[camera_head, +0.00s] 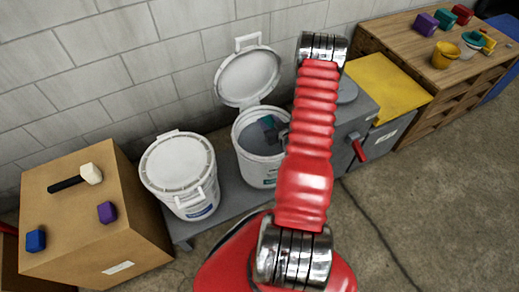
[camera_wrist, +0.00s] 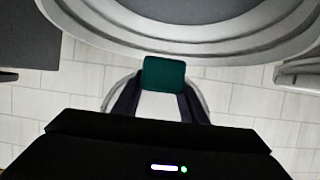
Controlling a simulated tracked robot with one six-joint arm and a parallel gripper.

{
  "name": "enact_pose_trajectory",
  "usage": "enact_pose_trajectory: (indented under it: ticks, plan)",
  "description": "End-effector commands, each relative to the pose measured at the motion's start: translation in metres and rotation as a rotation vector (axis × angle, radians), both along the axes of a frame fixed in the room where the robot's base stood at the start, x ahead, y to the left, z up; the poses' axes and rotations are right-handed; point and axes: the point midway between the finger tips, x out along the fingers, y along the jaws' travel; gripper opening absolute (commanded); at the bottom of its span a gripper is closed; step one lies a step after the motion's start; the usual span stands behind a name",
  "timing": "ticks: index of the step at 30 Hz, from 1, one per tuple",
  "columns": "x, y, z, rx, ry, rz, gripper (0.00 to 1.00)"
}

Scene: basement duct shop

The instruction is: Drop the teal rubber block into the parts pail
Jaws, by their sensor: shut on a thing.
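The teal rubber block (camera_wrist: 163,73) is held between the two dark fingers of my gripper (camera_wrist: 162,90) in the wrist view. In the head view the block (camera_head: 267,123) shows inside the outline of the mouth of an open white pail (camera_head: 262,170), with my gripper (camera_head: 279,131) at its right. I cannot tell how deep the block is. The pail's round lid (camera_head: 249,77) stands raised behind it against the wall. My red arm hides the pail's right side. A curved pale rim (camera_wrist: 200,42) crosses the top of the wrist view.
A lidded white pail (camera_head: 180,172) stands left of the open one on a low grey bench (camera_head: 231,195). A cardboard box (camera_head: 75,225) bears a mallet (camera_head: 80,178) and blue and purple blocks. A wooden bench (camera_head: 400,45) with blocks and small buckets stands at right.

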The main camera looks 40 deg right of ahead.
Motion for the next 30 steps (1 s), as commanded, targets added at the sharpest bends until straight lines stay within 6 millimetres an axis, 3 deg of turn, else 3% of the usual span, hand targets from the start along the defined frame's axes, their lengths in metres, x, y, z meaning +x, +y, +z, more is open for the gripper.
enact_pose_trajectory:
  ticks: [9, 20, 21, 30]
  plan:
    - [0.000, 0.000, -0.028, 0.002, 0.002, 0.000, 0.17]
    - [0.000, 0.000, -0.030, 0.000, 0.000, 0.000, 0.17]
    - [0.000, 0.000, -0.030, 0.000, 0.000, 0.000, 0.41]
    - [0.000, 0.001, -0.030, 0.001, 0.001, 0.001, 0.60]
